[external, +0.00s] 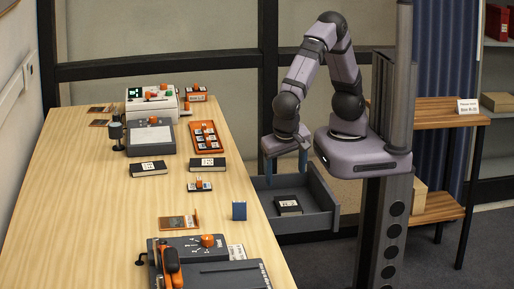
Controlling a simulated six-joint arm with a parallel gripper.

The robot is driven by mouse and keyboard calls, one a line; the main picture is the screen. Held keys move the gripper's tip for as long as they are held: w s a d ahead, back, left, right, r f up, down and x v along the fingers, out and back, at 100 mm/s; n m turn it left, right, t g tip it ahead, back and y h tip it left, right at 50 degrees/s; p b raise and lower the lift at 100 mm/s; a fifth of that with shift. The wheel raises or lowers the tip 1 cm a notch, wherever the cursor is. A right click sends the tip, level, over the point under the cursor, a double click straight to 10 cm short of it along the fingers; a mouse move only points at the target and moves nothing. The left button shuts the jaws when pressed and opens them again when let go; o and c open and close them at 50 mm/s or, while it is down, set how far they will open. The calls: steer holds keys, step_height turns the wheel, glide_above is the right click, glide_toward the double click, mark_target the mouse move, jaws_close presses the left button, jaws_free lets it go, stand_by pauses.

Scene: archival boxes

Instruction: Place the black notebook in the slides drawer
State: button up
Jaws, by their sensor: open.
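A black notebook (288,207) with a white label lies flat inside the open grey drawer (309,224) beside the table. My gripper (286,178) is open above the drawer, its two blue fingers pointing down and set apart. It is a little above the notebook, and nothing shows between the fingers. Two more black notebooks with white labels lie on the table, one at the left (148,169) and one nearer the drawer (207,163). I cannot read any drawer label, so I cannot tell whether this is the slides drawer.
The wooden table (95,230) holds an orange tray (206,138), grey devices (150,137), a small blue block (239,211) and a large dark device (207,264) at the front. A wooden shelf (430,106) stands right. The table's left side is mostly clear.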

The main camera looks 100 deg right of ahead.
steer(key=shift+s+d+f+n+t+y, duration=0.3)
steer(key=shift+d+n+y, duration=0.5)
steer(key=shift+d+n, duration=1.95)
steer(key=shift+s+d+f+n+t+y, duration=0.1)
steer(key=shift+s+d+f+n+y, duration=0.45)
steer(key=shift+d+n, duration=2.1)
steer(key=shift+s+d+f+n+t+y, duration=0.3)
steer(key=shift+d+n+y, duration=0.75)
steer(key=shift+d+n, duration=1.7)
steer(key=shift+w+d+m, duration=0.15)
steer(key=shift+d+m, duration=0.3)
steer(key=shift+m, duration=0.1)
step_height(320, 180, up, 14)
steer(key=p, duration=1.3)
steer(key=shift+f+p, duration=0.15)
steer(key=shift+p, duration=0.25)
